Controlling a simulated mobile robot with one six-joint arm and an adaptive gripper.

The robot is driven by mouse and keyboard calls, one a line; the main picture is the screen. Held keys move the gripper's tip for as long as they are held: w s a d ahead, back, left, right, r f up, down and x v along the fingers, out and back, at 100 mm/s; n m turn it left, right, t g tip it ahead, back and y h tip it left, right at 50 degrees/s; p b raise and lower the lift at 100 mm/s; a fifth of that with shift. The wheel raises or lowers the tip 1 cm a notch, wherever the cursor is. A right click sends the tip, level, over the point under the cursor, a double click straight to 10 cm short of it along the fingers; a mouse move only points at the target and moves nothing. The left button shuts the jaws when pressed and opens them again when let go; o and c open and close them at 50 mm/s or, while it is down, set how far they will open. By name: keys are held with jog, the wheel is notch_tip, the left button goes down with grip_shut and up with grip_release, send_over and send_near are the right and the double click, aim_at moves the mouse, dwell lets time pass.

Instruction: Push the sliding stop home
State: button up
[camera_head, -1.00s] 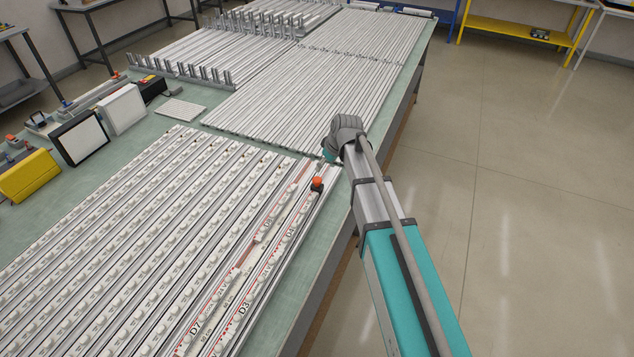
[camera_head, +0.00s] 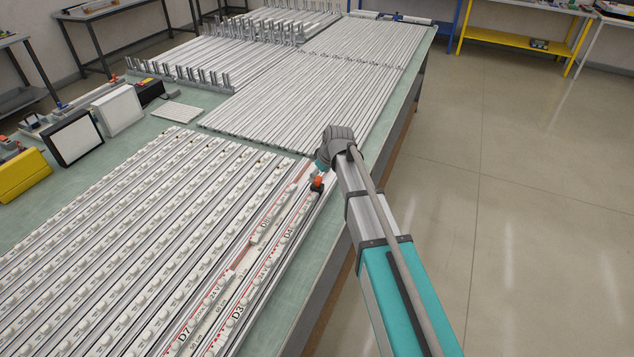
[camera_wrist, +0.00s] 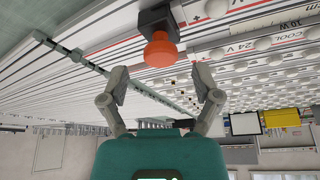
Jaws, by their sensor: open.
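The sliding stop has an orange round knob on a dark block. In the head view the stop (camera_head: 317,182) sits on the outer rail near the right edge of the table. In the wrist view its knob (camera_wrist: 160,50) is large, just beyond and between my fingertips. My gripper (camera_wrist: 160,74) is open, with one finger to each side and nothing held. I cannot tell whether it touches the knob. In the head view my wrist hides most of the gripper, close beside the stop.
Rows of light rails (camera_head: 150,220) with round white caps cover the near table. Bare rails (camera_head: 300,95) and upright pegs (camera_head: 185,72) lie farther back. Black-and-white boxes (camera_head: 72,138) and a yellow case (camera_head: 22,172) stand at left. The floor (camera_head: 530,160) at right is clear.

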jog(key=shift+b+x, duration=0.6)
jog(key=shift+x, duration=0.35)
